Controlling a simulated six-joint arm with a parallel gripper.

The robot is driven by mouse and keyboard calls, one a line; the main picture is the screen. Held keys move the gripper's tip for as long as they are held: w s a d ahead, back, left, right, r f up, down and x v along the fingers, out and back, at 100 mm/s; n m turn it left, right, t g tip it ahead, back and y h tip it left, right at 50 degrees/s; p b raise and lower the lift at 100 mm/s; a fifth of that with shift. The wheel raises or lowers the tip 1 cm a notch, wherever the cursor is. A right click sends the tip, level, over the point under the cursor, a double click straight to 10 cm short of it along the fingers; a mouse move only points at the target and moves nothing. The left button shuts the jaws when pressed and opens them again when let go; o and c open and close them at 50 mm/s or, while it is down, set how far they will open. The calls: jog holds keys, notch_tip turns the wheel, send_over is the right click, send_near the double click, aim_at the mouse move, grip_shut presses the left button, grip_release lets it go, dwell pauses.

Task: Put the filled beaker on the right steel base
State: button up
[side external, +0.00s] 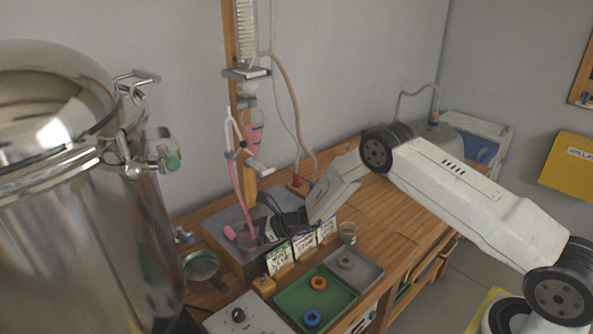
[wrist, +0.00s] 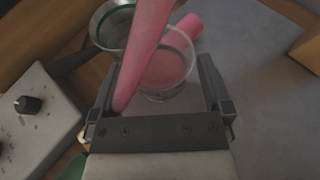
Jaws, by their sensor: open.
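A clear glass beaker (wrist: 165,80) with pink contents stands on a grey steel-looking base (wrist: 265,100). It shows between the two fingers of my gripper (wrist: 158,80) in the wrist view. The fingers are open on either side of it; I see no clear contact. A pink hose (wrist: 145,45) crosses in front of the beaker in that view. In the side view the beaker (side external: 245,240) is partly hidden by my gripper (side external: 262,228), which reaches in low from the right. The grey base (side external: 212,226) is under them. I cannot tell a separate right base.
Small written cards (side external: 279,260) stand just in front of the base. A small glass (side external: 348,233) stands to the right. A green tray (side external: 340,297) holds coloured rings. A big steel vessel (side external: 80,210) fills the left.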

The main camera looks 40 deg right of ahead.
jog(key=v, duration=1.1)
jog(key=shift+s+d, duration=0.2)
jog(key=shift+s, duration=0.05)
dwell(0.3)
jog(key=s+a+r+n+g+h, duration=0.1)
jog(key=s+a+r+n+g, duration=0.1)
jog(key=s+r+n+g, duration=0.25)
jog(key=s+a+r+n+g+h, duration=0.1)
jog(key=s+a+n+g, duration=0.2)
jog(key=s+n, duration=0.4)
jog(key=s+d+r+n+h, duration=0.2)
jog(key=s+r+n+h, duration=0.1)
jog(key=s+n, duration=0.4)
jog(key=s+d+r+n+h, duration=0.3)
jog(key=s+n+h, duration=0.1)
jog(key=s+n, duration=0.4)
jog(key=shift+t, duration=0.35)
